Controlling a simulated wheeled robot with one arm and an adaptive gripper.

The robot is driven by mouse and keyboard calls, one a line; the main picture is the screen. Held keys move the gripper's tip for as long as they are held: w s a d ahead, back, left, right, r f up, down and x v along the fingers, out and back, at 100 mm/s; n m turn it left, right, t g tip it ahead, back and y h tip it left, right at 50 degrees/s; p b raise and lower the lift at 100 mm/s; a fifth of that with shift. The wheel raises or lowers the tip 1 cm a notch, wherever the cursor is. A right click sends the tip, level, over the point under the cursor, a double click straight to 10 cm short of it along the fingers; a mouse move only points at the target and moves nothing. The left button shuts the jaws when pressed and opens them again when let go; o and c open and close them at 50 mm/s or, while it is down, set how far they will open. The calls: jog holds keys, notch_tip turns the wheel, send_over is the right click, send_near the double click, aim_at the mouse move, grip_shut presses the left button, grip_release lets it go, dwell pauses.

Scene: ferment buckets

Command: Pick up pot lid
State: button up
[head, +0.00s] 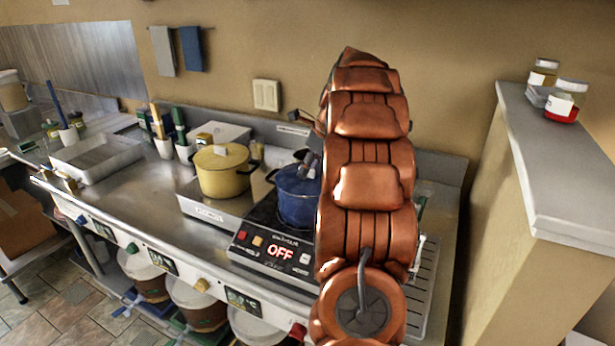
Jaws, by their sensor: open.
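A yellow pot (222,182) stands on a steel appliance on the counter, with a dark side handle. Its yellow lid (208,158) appears to be on top, with a pale piece at the middle. A dark blue pot (296,207) stands to its right on a black hob; its top right is hidden by my copper-coloured arm, and I cannot tell clearly whether a lid sits on it. My gripper (308,161) shows only as small dark parts beside the arm, over the blue pot's rim. It is open; whether it touches anything is unclear.
The hob (265,252) reads OFF. A steel tray (97,161) and cups with utensils (164,148) stand on the left. A ledge (568,185) with jars rises at right. Several buckets (196,302) sit below the counter. The counter's front left is clear.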

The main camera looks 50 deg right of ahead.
grip_shut()
jog(key=shift+r, duration=0.15)
dwell(0.5)
